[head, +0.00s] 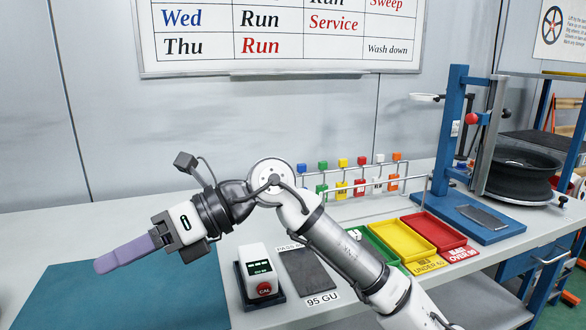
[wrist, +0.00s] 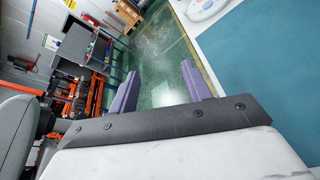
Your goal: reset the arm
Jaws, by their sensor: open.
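My gripper (head: 98,266) is held above the teal mat (head: 60,300) at the left of the bench, pointing left in the head view. In the wrist view my gripper (wrist: 160,70) shows two purple fingers spread apart with nothing between them. Beyond them I see the green floor. The arm is bent and reaches in from the lower right of the head view.
Right of the mat stand a white meter (head: 258,270) with a red button and a dark plate (head: 310,272). Green, yellow (head: 403,238) and red (head: 437,229) trays sit farther right, near a blue stand (head: 455,200) with a black wheel (head: 520,175).

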